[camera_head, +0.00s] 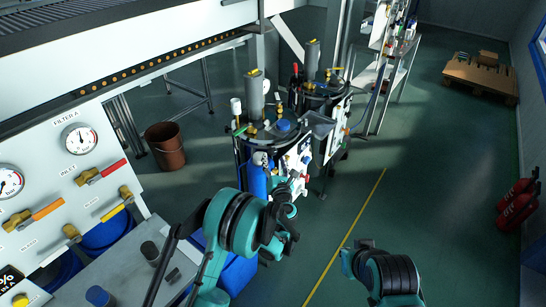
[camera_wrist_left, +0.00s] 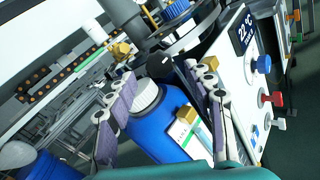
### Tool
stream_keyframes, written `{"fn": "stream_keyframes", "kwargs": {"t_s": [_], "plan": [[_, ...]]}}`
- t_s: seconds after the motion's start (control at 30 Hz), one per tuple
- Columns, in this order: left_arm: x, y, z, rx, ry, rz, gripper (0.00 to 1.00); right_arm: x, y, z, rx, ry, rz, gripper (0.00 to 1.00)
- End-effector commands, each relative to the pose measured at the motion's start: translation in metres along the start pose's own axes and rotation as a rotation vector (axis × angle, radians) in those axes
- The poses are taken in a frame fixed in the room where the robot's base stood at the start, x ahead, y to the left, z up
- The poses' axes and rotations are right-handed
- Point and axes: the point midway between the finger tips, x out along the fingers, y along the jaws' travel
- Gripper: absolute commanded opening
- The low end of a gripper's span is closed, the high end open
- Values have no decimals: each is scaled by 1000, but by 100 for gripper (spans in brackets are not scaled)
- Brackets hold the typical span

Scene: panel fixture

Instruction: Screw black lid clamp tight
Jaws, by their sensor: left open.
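A black knob that looks like the lid clamp (camera_wrist_left: 160,65) shows in the left wrist view, at the rim of the metal vessel (camera_wrist_left: 200,32). My left gripper (camera_wrist_left: 166,80) is open, its two grey fingers apart on either side of the knob in that picture. I see no contact, and the gap in depth is unclear. In the head view the left gripper (camera_head: 286,192) is small, in front of the nearer vessel station (camera_head: 270,138); the clamp is too small to make out there. My right gripper (camera_head: 357,250) is low at the right, over the floor, its fingers unclear.
A white panel with a display (camera_wrist_left: 243,32) and coloured knobs is close on the right. A valve panel (camera_head: 60,190) stands at the left, with a brown bucket (camera_head: 165,145) behind.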

Motion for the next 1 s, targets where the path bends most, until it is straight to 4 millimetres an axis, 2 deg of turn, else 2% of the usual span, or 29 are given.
{"fn": "stream_keyframes", "kwargs": {"t_s": [0.1,0.23,0.57,0.67,0.77,0.8,1.0], "plan": [[19,0,-2,1,1,2,53,6,0,4,0,0,0,0],[33,0,-1,1,1,1,53,9,0,6,0,0,0,0],[38,0,0,1,1,1,53,9,0,7,0,0,0,0],[38,0,0,1,1,1,32,9,0,7,0,0,0,0],[38,0,0,1,1,1,5,9,0,7,0,0,0,0],[38,0,0,1,1,1,3,9,0,7,0,0,0,0],[38,0,0,52,1,1,2,9,0,7,0,0,0,0]]}}
